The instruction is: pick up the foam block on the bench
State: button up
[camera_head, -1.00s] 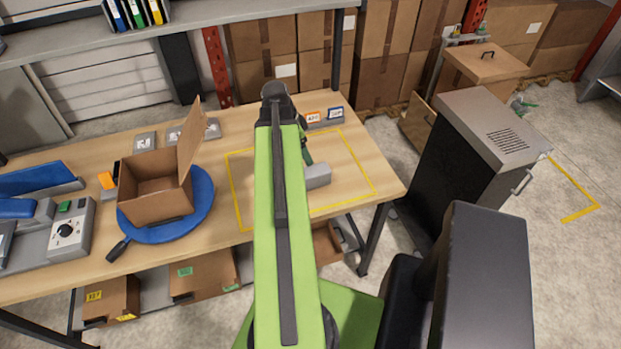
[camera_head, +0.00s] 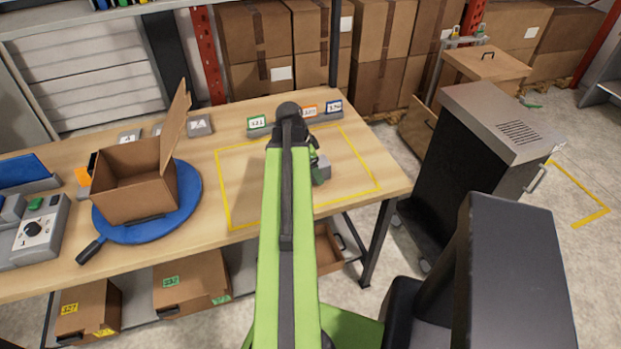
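A small grey block (camera_head: 322,170), which looks like the foam block, lies on the wooden bench (camera_head: 240,170) inside a yellow taped outline. It shows just right of my green arm, and its left part is hidden. My gripper (camera_head: 315,157) is at the block, mostly hidden behind the arm's end. Only a small dark and green part of it shows. I cannot tell whether its fingers are open or shut, or whether they touch the block.
Small numbered cards (camera_head: 309,110) stand along the bench's back edge. An open cardboard box (camera_head: 135,195) sits on a blue round plate (camera_head: 190,205) to the left. A control box (camera_head: 38,232) is at far left. A dark cabinet (camera_head: 455,185) stands right of the bench.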

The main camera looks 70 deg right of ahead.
jog(key=shift+s+d+f, duration=0.1)
jog(key=shift+f, duration=0.5)
jog(key=shift+r, duration=0.2)
jog(key=shift+f, duration=0.25)
jog(key=c, duration=1.4)
jog(key=shift+r, duration=0.1)
